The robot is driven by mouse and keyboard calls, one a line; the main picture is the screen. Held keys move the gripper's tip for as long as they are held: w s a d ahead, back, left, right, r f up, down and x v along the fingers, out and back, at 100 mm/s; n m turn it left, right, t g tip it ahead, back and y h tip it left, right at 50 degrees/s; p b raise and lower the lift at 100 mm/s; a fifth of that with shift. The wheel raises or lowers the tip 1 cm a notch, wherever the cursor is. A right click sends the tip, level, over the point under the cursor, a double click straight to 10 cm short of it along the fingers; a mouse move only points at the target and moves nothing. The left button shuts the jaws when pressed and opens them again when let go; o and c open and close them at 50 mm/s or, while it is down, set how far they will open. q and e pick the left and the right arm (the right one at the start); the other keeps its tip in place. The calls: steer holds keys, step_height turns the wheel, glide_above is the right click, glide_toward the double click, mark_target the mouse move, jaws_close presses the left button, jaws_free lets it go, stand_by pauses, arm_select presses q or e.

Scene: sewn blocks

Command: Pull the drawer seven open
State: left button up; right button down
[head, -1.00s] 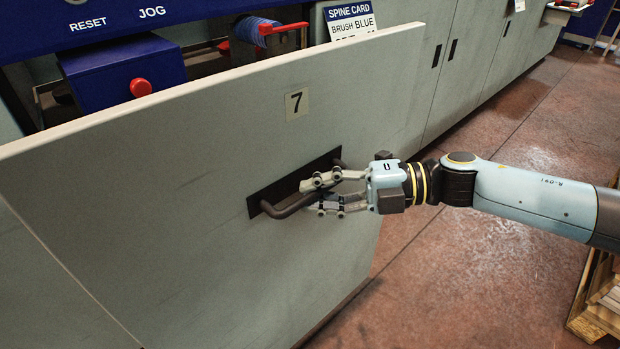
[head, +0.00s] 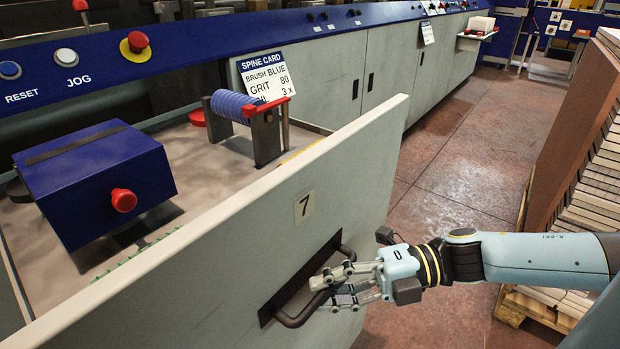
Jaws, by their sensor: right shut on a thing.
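The drawer front (head: 225,245) is a pale grey-green panel with a label "7" (head: 304,206). It stands out well in front of the machine, and the drawer's inside shows behind it. A dark bar handle (head: 292,318) sits on a black plate on the panel. My right gripper (head: 335,288) comes in from the right and is shut on the handle. My left gripper is not in view.
Behind the panel are a blue box (head: 95,180) with a red knob and a blue coil on a stand (head: 235,106). A spine card (head: 266,72) hangs on the machine. At right, a pallet of stacked boards (head: 590,170) stands near my right arm. The floor (head: 455,160) between is clear.

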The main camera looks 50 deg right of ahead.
steer(key=shift+s+r, duration=0.2)
steer(key=shift+s, duration=0.35)
steer(key=c, duration=1.3)
jaws_free()
steer(key=shift+f, duration=0.1)
steer(key=shift+c, duration=0.2)
steer(key=v, duration=1.2)
steer(key=shift+f, duration=0.1)
